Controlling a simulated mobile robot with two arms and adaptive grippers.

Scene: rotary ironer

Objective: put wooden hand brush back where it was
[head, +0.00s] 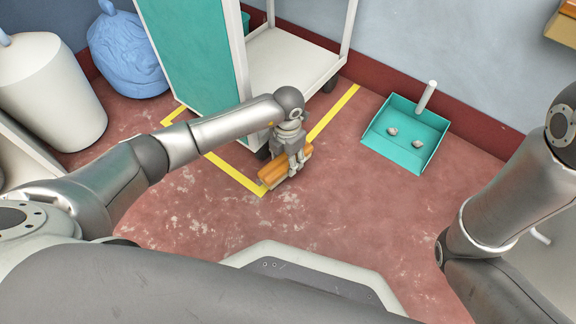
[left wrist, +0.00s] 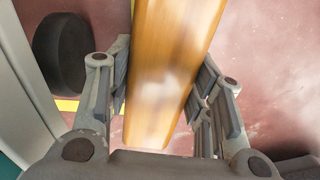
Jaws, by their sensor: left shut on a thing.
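The wooden hand brush (head: 272,177) is an orange-brown block in the head view, low over or on the red floor by the corner of the yellow floor line. My left gripper (head: 293,165) is shut on it from above. In the left wrist view the brush (left wrist: 168,70) runs lengthwise between the two fingers of the left gripper (left wrist: 160,100). I cannot tell whether the brush touches the floor, and its bristles are hidden. My right arm shows at the right edge of the head view, but its gripper is out of view.
A teal and white cart (head: 290,62) stands just behind the brush, its wheel (left wrist: 60,52) close to the left gripper. A blue bag (head: 127,52) and white bin (head: 48,90) stand at left. Floor in front is clear.

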